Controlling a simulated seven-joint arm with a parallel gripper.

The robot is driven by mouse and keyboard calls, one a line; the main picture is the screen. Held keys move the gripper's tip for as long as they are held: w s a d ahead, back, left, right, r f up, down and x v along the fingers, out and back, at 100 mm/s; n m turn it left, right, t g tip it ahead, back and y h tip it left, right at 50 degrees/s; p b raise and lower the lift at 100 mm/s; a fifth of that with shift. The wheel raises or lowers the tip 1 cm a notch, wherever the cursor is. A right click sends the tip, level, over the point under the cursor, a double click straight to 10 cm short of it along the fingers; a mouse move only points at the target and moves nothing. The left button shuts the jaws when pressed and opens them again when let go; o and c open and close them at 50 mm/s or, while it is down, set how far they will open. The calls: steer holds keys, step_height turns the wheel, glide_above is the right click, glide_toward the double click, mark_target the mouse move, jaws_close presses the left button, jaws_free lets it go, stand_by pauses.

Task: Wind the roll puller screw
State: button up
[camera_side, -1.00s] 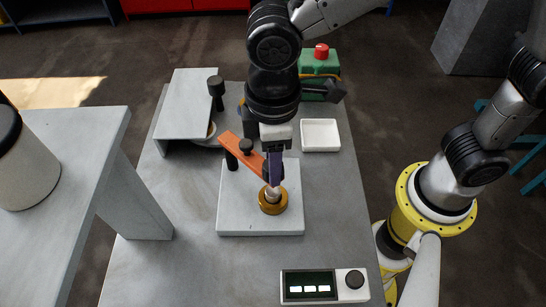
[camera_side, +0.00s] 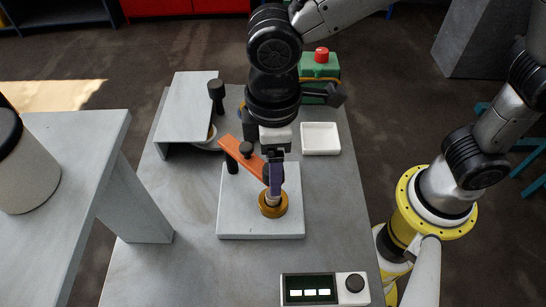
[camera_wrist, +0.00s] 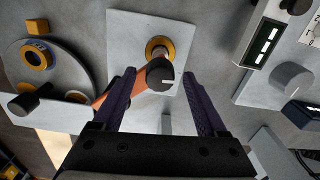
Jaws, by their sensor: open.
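A brass-coloured round roll (camera_side: 273,206) sits on a pale square plate (camera_side: 240,225), with a short light shaft rising from it. An orange bar (camera_side: 236,150) carrying a dark knob reaches from the upper left to the shaft. My gripper (camera_side: 274,182) is just above the roll, fingers pointing down. In the wrist view, the dark purple fingers stand apart on either side of a dark round knob (camera_wrist: 160,74) near the gold ring (camera_wrist: 158,47). Nothing is gripped. Contact between fingers and knob cannot be told. The screw is largely hidden by the fingers in the side view.
A white tray (camera_side: 321,138) and a green box with a red button (camera_side: 320,70) stand behind to the right. A display box (camera_side: 310,291) with a dark dial is at the front right. A grey raised shelf (camera_side: 188,100) stands at the back left. The front-left tabletop is clear.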

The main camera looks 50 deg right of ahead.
step_height(320, 180, up, 14)
stand_by(0.6)
steer(key=s+d+f+m+t, duration=0.2)
steer(key=d+m, duration=0.1)
steer(key=d, duration=0.5)
steer(key=s+d+f+m+t, duration=0.1)
steer(key=s+d+f+m, duration=0.1)
steer(key=d, duration=0.7)
steer(key=s+d+f+m+t, duration=0.2)
steer(key=d+m, duration=0.3)
steer(key=d, duration=0.3)
steer(key=shift+s+d+f+t, duration=0.3)
steer(key=shift+s+f, duration=0.1)
steer(key=shift+s, duration=0.45)
